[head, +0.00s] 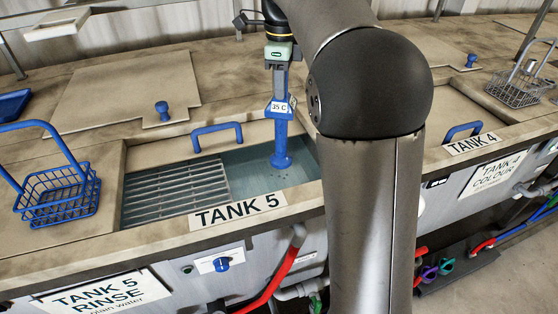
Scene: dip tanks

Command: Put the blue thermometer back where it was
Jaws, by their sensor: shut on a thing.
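The blue thermometer (281,131) is upright in my gripper (279,68). It has a small white label reading 35 C. Its lower end is over or in the water (257,173) of tank 5, in the open right part of the tank; I cannot tell how deep. My gripper is shut on its upper end. The tank 5 opening (122,205) has a slatted grey grate (172,190) on the left. My arm hides the right edge of tank 5.
A blue wire basket (57,196) stands left of tank 5. A lid with a blue handle (218,133) lies behind the tank opening. A board with a blue knob (162,108) lies further back. Tank 4 (472,142) and a grey basket (518,89) are on the right.

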